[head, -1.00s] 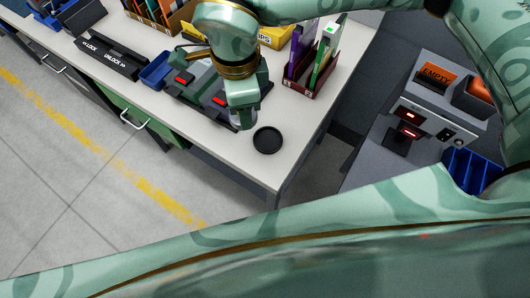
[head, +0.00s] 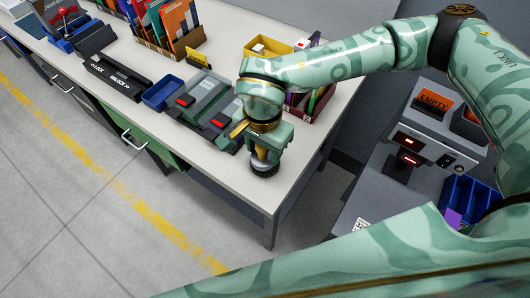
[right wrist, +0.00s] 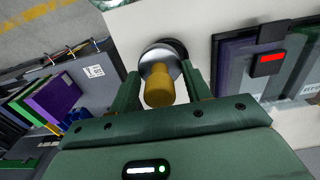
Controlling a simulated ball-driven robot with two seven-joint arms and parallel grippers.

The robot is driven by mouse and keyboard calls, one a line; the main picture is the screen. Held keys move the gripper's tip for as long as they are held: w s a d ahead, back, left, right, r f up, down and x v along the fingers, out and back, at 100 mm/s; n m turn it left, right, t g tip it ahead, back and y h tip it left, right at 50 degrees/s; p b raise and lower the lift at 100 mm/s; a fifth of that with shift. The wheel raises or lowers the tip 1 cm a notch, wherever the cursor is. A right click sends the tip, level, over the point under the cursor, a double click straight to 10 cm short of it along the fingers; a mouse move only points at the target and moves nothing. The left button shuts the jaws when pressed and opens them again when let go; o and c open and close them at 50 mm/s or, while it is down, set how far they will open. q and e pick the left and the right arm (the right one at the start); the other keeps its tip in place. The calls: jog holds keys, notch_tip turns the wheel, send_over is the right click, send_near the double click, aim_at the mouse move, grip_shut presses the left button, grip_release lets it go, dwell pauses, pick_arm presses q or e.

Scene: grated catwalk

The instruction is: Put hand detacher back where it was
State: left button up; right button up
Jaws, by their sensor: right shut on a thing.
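The hand detacher shows in the right wrist view as a yellow-brown handle (right wrist: 159,92) with a shiny metal end. My right gripper (right wrist: 163,80) is shut on it, a finger on each side of the handle. In the head view my right gripper (head: 266,152) points down near the bench's right front corner. A round black dish (head: 263,171) is directly below it, mostly covered; its dark rim also shows in the right wrist view (right wrist: 178,46) around the metal end. I cannot tell whether the metal end touches the dish. My left gripper is out of view.
Grey devices with red lights (head: 205,101) stand close left of the gripper. Beyond are a blue tray (head: 161,92), a black lock/unlock bar (head: 116,78) and folder racks (head: 166,35). The bench front edge is close. A grey console (head: 422,130) stands to the right.

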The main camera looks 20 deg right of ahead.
aim_at(265, 154)
jog(key=shift+w+d+f, duration=0.25)
jog(key=shift+w+f, duration=0.2)
jog(key=shift+f, duration=0.15)
jog(key=shift+w+d+f, duration=0.2)
jog(key=shift+w+f, duration=0.2)
jog(key=shift+f, duration=0.2)
jog(key=shift+w+d+f+b, duration=0.15)
jog(key=shift+f+b, duration=0.1)
jog(key=shift+f, duration=0.65)
jog(key=shift+w+f+b, duration=0.15)
jog(key=shift+f+b, duration=0.05)
jog(key=shift+f, duration=0.7)
jog(key=o, duration=1.2)
jog(key=shift+f, duration=0.15)
jog(key=shift+o, duration=0.2)
notch_tip(265, 154, up, 12)
jog(key=shift+r+p, duration=0.2)
jog(key=shift+p, duration=0.7)
